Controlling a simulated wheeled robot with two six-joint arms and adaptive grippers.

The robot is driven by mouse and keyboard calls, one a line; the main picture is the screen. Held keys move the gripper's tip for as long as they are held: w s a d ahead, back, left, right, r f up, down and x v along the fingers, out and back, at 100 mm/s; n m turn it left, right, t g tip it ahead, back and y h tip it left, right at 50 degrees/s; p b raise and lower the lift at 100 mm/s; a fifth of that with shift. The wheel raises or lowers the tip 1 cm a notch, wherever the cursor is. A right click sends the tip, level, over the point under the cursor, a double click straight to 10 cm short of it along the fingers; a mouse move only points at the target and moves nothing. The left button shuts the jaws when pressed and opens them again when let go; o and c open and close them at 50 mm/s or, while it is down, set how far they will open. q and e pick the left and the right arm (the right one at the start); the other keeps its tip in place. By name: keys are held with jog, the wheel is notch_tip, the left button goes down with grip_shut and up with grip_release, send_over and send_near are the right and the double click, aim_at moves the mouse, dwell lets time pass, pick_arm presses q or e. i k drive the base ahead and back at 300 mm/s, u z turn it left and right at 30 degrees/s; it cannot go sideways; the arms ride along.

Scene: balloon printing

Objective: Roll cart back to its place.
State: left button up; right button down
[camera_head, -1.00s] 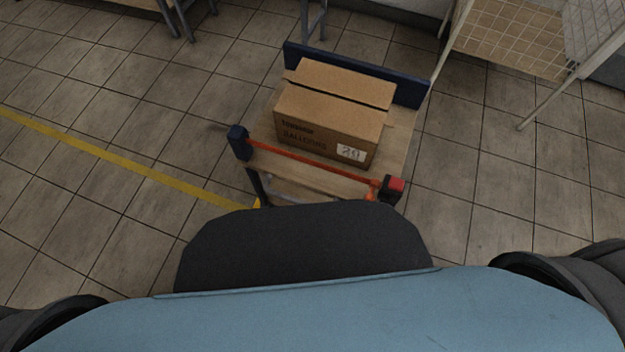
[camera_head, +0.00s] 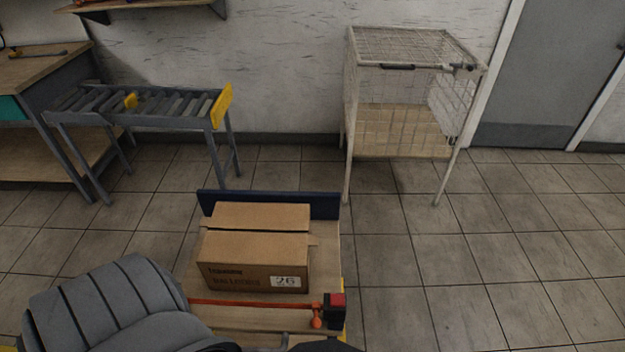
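The cart (camera_head: 328,258) stands on the tiled floor in front of me, at the lower middle of the head view. It has a wooden deck, a dark blue board at its far end and a red-orange bar at its near end. A cardboard box (camera_head: 258,248) with a label reading 26 sits on the deck. A dark grey part of my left arm covers the cart's near left corner. Dark parts also show at the bottom edge near the cart's handle. Neither gripper's fingers can be made out.
A roller conveyor (camera_head: 150,104) with yellow end plates stands at the back left, beside a workbench (camera_head: 40,72). A wire cage on legs (camera_head: 405,95) stands against the wall, right of centre. A grey door (camera_head: 555,70) is at the right. The floor (camera_head: 450,270) right of the cart is clear.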

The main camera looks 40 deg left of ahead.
aim_at(259, 322)
jog(key=z, duration=0.95)
jog(key=i, duration=0.2)
jog(key=u, duration=3.15)
jog(key=k, duration=0.25)
jog(key=u, duration=0.15)
jog(key=i, duration=0.2)
jog(key=z, duration=0.3)
